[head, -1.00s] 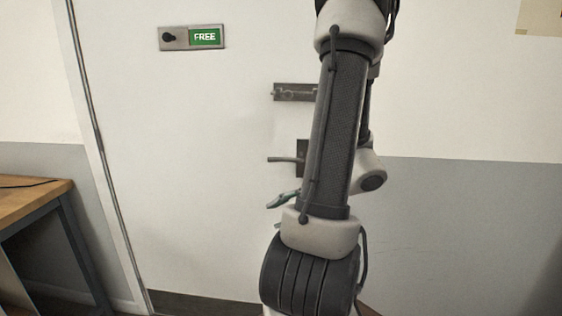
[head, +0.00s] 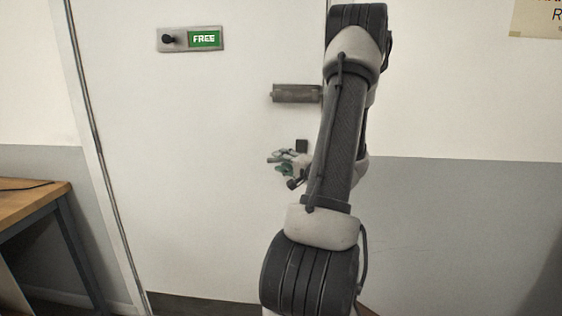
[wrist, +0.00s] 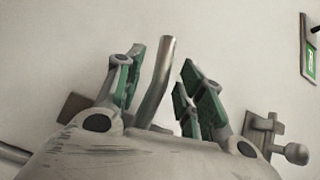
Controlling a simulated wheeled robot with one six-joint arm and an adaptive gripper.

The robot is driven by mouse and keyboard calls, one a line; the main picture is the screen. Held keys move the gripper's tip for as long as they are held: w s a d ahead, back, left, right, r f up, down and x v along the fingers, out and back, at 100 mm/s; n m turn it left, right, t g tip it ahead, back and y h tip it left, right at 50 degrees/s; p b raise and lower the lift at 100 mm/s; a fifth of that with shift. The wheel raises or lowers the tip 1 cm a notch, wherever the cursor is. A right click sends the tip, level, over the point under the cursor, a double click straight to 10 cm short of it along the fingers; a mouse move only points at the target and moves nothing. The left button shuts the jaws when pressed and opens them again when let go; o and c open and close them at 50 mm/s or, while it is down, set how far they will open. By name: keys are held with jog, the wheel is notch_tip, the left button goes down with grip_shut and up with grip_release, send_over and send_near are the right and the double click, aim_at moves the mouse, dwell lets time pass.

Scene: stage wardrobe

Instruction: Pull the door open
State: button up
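The white door (head: 200,130) looks closed in its frame. Its lever handle (wrist: 158,85) is a grey metal bar. In the wrist view it stands between the two green-padded fingers of my gripper (wrist: 162,92), with a gap visible on each side. My gripper is open. In the head view my gripper (head: 285,169) is at the handle's height, left of my arm. It and the arm hide most of the handle there, and a dark backplate (head: 302,145) shows just above.
A plate with a dark knob and a green FREE sign (head: 205,39) is high on the door. A grey metal latch fitting (head: 293,93) is above the handle. A wooden-topped table (head: 30,200) stands at the left. A notice (head: 538,18) hangs on the right wall.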

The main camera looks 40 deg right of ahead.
jog(key=shift+w, duration=0.65)
jog(key=shift+c, duration=0.2)
grip_shut()
jog(key=shift+s+d+f+n+g+h, duration=0.15)
jog(key=shift+d+f+n+g+h, duration=0.1)
jog(key=shift+f+n+g, duration=0.55)
jog(key=shift+s+d+f+n+g+h, duration=0.1)
jog(key=shift+f+n+g+h, duration=0.1)
jog(key=shift+f+n+g, duration=0.6)
jog(key=shift+s+d+f+n+g+h, duration=0.2)
jog(key=shift+f+n+g, duration=0.25)
jog(key=shift+g, duration=0.65)
